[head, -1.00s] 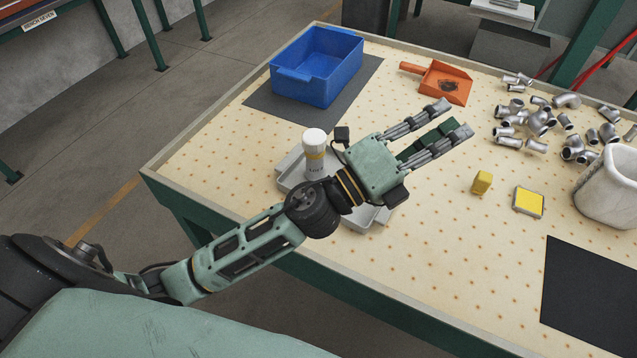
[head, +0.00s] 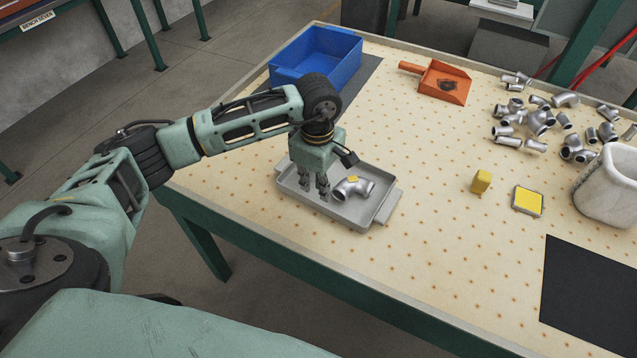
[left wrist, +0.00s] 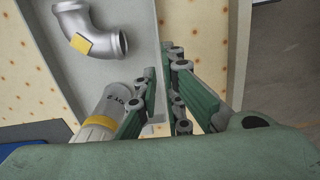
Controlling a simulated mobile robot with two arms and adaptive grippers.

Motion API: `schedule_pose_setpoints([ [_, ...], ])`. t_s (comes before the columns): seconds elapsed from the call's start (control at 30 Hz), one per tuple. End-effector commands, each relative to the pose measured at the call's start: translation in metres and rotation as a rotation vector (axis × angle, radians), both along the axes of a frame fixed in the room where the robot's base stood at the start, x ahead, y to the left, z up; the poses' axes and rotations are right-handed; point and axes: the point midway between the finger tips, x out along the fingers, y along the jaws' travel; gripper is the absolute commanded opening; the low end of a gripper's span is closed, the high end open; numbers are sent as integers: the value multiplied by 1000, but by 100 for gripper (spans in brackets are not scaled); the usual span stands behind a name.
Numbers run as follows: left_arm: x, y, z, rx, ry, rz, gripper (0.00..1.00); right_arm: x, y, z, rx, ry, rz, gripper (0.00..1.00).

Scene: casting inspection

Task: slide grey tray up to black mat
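The grey tray (head: 377,209) lies near the bench's front edge, left of the black mat (head: 590,295) and well apart from it. In it lies a silver elbow fitting (head: 352,189) with a yellow patch, also seen in the left wrist view (left wrist: 92,28). My right gripper is out of view.
A yellow block (head: 481,182) and a yellow-topped square (head: 528,202) sit between tray and mat. A white bin (head: 610,190) stands right, several silver fittings (head: 540,120) behind. A blue bin (head: 318,58) and orange dustpan (head: 443,83) stand at the back. Bench front is clear.

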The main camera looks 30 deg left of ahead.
Motion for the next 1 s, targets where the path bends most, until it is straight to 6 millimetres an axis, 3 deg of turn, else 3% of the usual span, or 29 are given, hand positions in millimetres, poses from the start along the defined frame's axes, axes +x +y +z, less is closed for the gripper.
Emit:
schedule_pose_setpoints([
  [0.5,-2,-1,-67,0,5,0,8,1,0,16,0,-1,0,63],
  [0.9,-1,-1,-77,0,2,-1,8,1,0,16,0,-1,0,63],
  [1.0,-1,-1,-76,-1,2,-1,0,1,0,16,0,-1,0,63],
])
